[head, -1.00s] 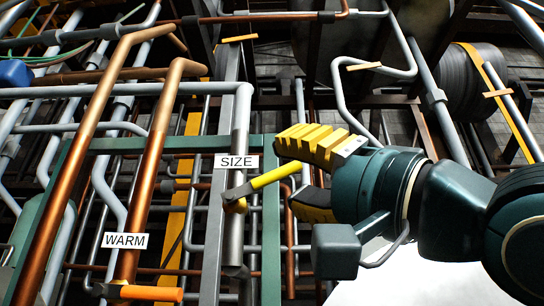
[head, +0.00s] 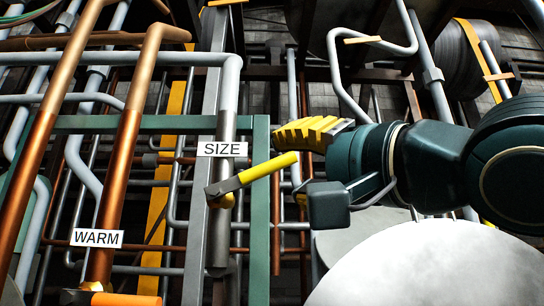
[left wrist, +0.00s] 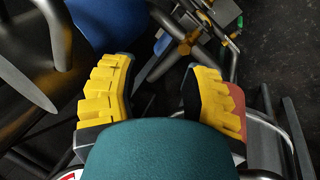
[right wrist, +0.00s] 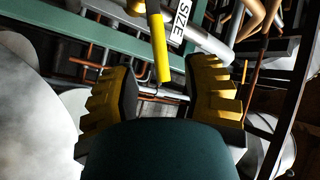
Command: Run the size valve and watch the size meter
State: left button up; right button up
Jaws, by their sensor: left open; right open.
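The size valve's yellow lever (head: 265,172) slants up to the right from its pivot on the grey vertical pipe (head: 221,245), just below the white SIZE label (head: 222,149). My right gripper (head: 298,162) is open beside the lever's free end. Its upper finger shows above that end; the lower finger is mostly hidden. In the right wrist view the lever (right wrist: 162,50) reaches down towards the gap between the open fingers (right wrist: 160,82); I cannot tell whether they touch it. My left gripper (left wrist: 157,68) is open and empty in the left wrist view. I cannot make out a size meter.
A copper pipe (head: 126,170) with a WARM label (head: 96,238) and an orange lever (head: 125,299) stands at the left. A green frame (head: 260,215) and many pipes lie behind the size valve. A large pale round surface (head: 430,265) fills the lower right.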

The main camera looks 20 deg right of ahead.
aim_at(277, 166)
jog(key=p+x, duration=0.1)
jog(key=x, duration=0.4)
jog(key=shift+w, duration=0.15)
jog(key=shift+c, duration=0.4)
grip_shut()
